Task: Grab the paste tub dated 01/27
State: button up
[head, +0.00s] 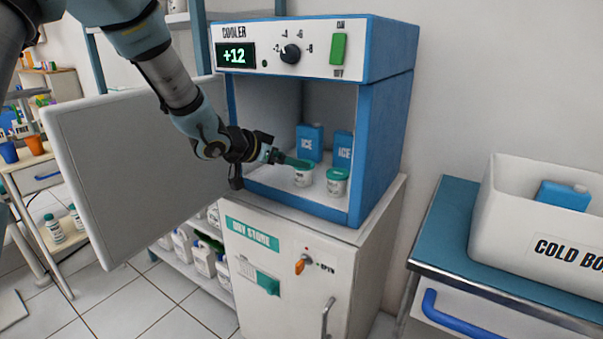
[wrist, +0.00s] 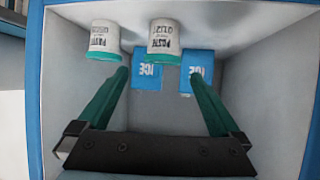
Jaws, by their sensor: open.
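Two white paste tubs with green lids stand inside the open cooler. The left tub (head: 303,175) has my gripper (head: 290,160) at it; the right tub (head: 337,183) stands just beside it. The wrist view shows them upside down: one tub (wrist: 164,38) lies ahead between the fingertips, the other (wrist: 104,38) off to the left. Both labels read PASTE with a date below, too small and blurred to read surely. My gripper also shows in the wrist view (wrist: 158,73), its green fingers spread wide with nothing clasped.
Two blue ice packs (head: 310,142) (head: 343,149) stand behind the tubs. The cooler (head: 382,140) has side walls close around my gripper, and its door (head: 140,165) hangs open at left. A white cold box (head: 520,215) stands on the right counter (head: 440,235).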

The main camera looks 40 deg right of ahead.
aim_at(304, 173)
jog(key=shift+w+x, duration=0.2)
jog(key=shift+x, duration=3.25)
jog(key=shift+f, duration=0.1)
jog(key=shift+c, duration=0.4)
jog(key=c, duration=1.3)
jog(key=shift+o, duration=0.2)
